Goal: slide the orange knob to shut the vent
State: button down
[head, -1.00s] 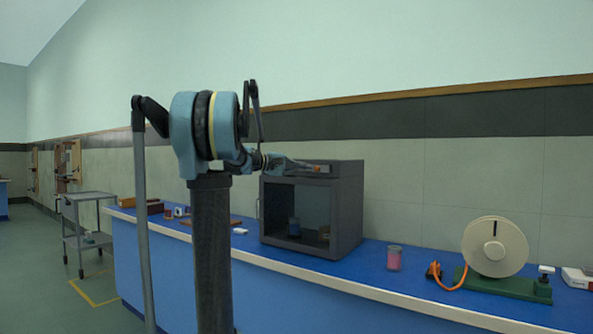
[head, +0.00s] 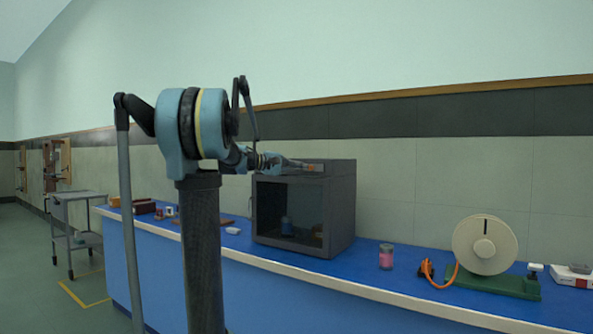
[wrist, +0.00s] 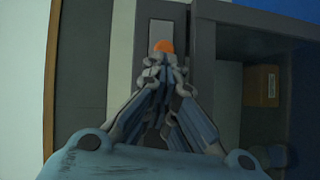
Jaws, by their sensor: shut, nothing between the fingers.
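The dark grey cabinet (head: 341,205) stands on the blue bench. The orange knob (wrist: 163,46) sits on a lighter grey strip (wrist: 167,25) on the cabinet's top in the wrist view. In the head view the knob is a small orange spot, mostly hidden by my fingers. My gripper (wrist: 160,62) is shut and empty, with its fingertips right at the knob's near side. I cannot tell whether they touch it. The vent opening itself cannot be made out.
A pink jar (head: 386,257) and a cream disc on a green base (head: 486,245) stand to the right on the bench (head: 345,270). A grey trolley (head: 75,198) stands at the far left.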

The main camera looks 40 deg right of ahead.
jog(key=w+v, duration=0.3)
jog(key=v, duration=0.9)
jog(key=shift+a, duration=0.1)
jog(key=s+a+f+n+t+y, duration=0.1)
jog(key=s+a+f+t+y, duration=0.1)
jog(key=s+a+f+y, duration=0.3)
jog(key=s+a+f+n+t+y, duration=0.1)
jog(key=s+a+f+y, duration=0.5)
jog(key=s+a+f, duration=0.6)
jog(key=s+a+f+n+t+y, duration=0.2)
jog(key=s+a+f+y, duration=0.3)
jog(key=a+f, duration=1.5)
jog(key=s+f, duration=0.4)
jog(key=f, duration=0.6)
jog(key=shift+a+t, duration=0.2)
jog(key=shift+t, duration=0.1)
jog(key=shift+d, duration=0.1)
